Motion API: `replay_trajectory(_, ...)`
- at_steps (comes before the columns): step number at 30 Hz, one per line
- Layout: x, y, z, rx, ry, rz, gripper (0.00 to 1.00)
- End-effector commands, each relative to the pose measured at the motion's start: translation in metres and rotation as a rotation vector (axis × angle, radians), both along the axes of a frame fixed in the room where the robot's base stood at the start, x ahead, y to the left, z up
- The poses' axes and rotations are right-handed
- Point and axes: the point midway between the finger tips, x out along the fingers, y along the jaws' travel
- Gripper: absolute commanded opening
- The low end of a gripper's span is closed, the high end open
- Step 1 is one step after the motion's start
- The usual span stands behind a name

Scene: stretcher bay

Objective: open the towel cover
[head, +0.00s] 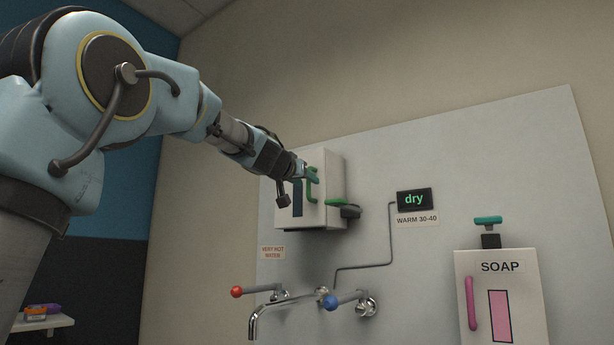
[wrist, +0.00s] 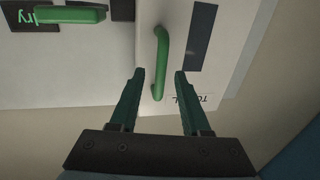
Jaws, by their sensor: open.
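The towel box (head: 333,215) is a pale box on the wall panel. Its front cover (wrist: 181,15) has a dark window (wrist: 201,35), an upside-down, partly hidden label and a green upright bar handle (wrist: 161,50). The cover looks shut in the head view. My gripper (wrist: 160,75) is at the front of the cover, its two dark green fingers open. In the wrist view the end of the handle lies between the fingers, with a gap on each side. In the head view my gripper (head: 308,174) partly hides the handle.
A green lever on a dark knob (head: 350,210) sticks out from the box's right side. Below are a tap (head: 268,315) with red and blue handles, and a pipe to a "dry" display (head: 414,199). A soap dispenser (head: 500,270) hangs at the lower right.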

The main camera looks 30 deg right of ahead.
Motion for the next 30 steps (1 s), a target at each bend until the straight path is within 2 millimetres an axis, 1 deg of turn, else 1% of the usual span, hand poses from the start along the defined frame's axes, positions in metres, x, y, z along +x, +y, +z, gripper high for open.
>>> replay_trajectory(1,0.0033,-0.0043,0.0016,-0.001,0.001,0.000,0.47)
replay_trajectory(4,0.0067,-0.0084,0.0008,-0.001,0.001,0.000,0.47)
replay_trajectory(13,0.0081,-0.0098,-0.0006,0.000,0.000,0.000,0.47)
replay_trajectory(14,0.0081,-0.0098,-0.0006,0.000,0.000,0.000,0.45)
replay_trajectory(26,0.0081,-0.0095,-0.0005,0.000,0.000,0.000,0.00)
replay_trajectory(30,0.0081,-0.0095,-0.0005,0.000,0.000,0.000,0.00)
